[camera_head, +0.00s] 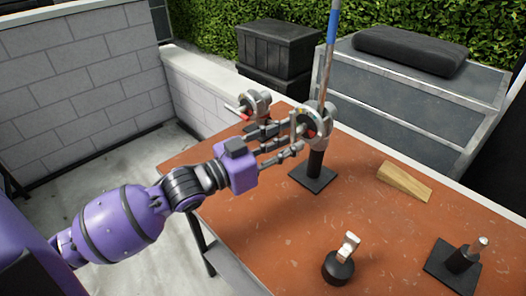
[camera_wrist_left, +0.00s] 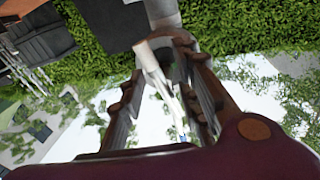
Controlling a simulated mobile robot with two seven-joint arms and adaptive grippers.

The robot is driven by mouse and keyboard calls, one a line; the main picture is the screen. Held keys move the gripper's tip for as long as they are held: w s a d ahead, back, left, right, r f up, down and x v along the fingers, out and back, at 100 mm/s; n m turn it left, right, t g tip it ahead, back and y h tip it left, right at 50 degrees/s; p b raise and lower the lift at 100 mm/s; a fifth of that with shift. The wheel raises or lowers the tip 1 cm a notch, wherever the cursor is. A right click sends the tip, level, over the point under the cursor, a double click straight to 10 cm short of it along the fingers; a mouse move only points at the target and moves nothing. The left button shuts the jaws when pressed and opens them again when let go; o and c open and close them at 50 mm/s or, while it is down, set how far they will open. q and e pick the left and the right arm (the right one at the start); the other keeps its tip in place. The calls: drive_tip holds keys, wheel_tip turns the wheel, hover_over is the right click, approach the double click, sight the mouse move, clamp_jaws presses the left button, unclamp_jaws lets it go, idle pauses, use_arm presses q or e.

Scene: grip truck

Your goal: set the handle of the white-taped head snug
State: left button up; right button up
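A second grey head (camera_head: 258,101) with a pale, red-marked handle stands farther back. I cannot tell clearly which head bears white tape. My left gripper (camera_head: 296,136) is beside the nearer head, its fingers apart. In the left wrist view its fingers (camera_wrist_left: 168,95) flank a pale rod-like piece (camera_wrist_left: 152,62); contact is unclear. My right gripper is out of view.
On the brown table (camera_head: 250,225) are a wooden wedge (camera_head: 405,181), a round black piece with a pale top (camera_head: 340,264) and a black plate with a short post (camera_head: 456,264). Black cases (camera_head: 275,50) and a grey chest (camera_head: 400,100) stand behind. The table's middle front is clear.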

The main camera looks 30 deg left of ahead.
sight(292, 141)
use_arm(q)
drive_tip(key=v, duration=1)
